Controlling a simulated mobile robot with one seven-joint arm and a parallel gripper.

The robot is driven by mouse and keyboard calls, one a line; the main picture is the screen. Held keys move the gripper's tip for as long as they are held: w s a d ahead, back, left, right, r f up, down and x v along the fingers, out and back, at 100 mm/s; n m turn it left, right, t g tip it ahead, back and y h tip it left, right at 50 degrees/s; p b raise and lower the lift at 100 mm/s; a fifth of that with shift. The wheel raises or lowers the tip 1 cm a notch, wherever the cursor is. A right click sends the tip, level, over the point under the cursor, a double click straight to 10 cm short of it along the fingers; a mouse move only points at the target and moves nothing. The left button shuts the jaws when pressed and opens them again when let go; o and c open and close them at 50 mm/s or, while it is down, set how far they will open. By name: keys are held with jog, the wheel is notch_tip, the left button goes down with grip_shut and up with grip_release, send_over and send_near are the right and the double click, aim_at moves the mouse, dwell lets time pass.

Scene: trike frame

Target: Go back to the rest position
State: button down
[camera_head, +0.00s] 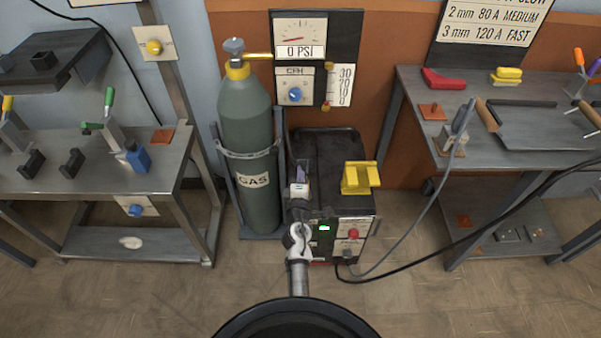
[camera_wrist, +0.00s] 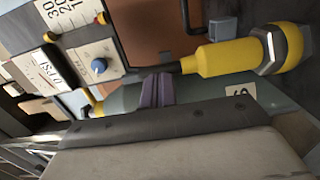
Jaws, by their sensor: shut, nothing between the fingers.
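In the wrist view the purple fingers (camera_wrist: 155,90) stand in front of the green cylinder, apart from the gauge panel. My arm rises from the bottom middle of the head view, bent, and hides part of the machine's front.
The green gas cylinder (camera_head: 247,130) stands left of the welding machine (camera_head: 330,150), which carries a yellow block (camera_head: 360,178). The gauge panel (camera_head: 316,60) is behind. A left bench (camera_head: 70,195) and a right bench (camera_head: 540,145) flank it. A cable (camera_head: 450,245) runs right. The front floor is clear.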

jog(key=shift+s+d, duration=0.35)
jog(key=shift+s, duration=0.25)
jog(key=shift+w+a, duration=0.1)
